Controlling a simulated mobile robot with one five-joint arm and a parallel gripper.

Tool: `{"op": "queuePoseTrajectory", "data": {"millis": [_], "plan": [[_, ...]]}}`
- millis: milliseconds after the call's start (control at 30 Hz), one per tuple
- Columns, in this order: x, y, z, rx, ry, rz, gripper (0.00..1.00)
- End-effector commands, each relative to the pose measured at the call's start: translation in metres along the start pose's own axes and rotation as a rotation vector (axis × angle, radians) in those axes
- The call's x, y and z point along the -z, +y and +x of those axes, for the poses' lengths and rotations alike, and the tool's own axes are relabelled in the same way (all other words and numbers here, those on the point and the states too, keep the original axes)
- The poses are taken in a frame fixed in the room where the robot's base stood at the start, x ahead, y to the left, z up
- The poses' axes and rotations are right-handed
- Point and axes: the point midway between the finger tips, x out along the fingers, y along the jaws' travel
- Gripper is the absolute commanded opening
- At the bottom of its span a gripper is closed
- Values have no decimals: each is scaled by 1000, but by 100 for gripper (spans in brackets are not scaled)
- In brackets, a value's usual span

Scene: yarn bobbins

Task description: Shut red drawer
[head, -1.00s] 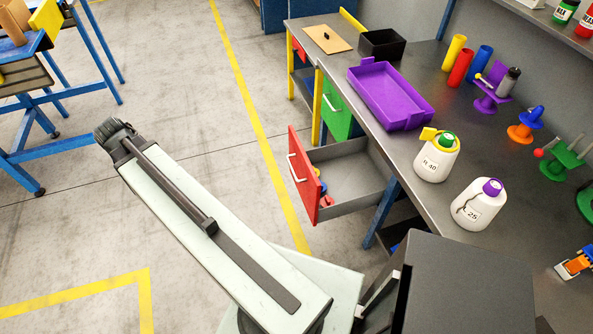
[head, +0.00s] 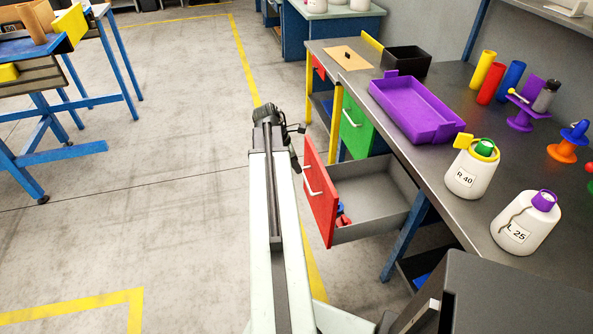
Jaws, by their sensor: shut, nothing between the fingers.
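The red drawer (head: 320,196) hangs open below the workbench, its red front with a white handle standing well out from the bench. Its grey interior shows, with small red and blue items inside near the front. My arm reaches forward on the left of the drawer. My gripper (head: 296,160) is small and dark at the arm's far end, in front of the drawer front's outer side in the picture, and shut on nothing. Its fingertips are hard to make out, and I cannot tell whether it touches the drawer.
A green drawer (head: 354,124) is shut beyond the red one. The workbench (head: 440,165) holds a purple tray (head: 415,108), a black box (head: 406,61), two white bottles (head: 467,176) and several coloured cylinders. Open floor (head: 180,205) lies to the left, with a blue-legged table (head: 50,130) farther left.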

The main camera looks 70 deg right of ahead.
Motion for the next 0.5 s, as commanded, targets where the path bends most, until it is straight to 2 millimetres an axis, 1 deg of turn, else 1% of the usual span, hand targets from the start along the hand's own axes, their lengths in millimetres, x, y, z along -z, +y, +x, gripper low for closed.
{"op": "queuePoseTrajectory", "data": {"millis": [33, 233, 267, 300, 400, 500], "plan": [[4, 0, 23, 1, 0, 2, 0], [3, 0, 64, 0, 0, 2, 0], [-8, 0, 56, 0, 0, 4, 0], [-15, 1, 57, 0, 0, 5, 0], [-28, 0, 61, 0, 1, 4, 0], [-34, 0, 64, 0, 1, 3, 0]]}}
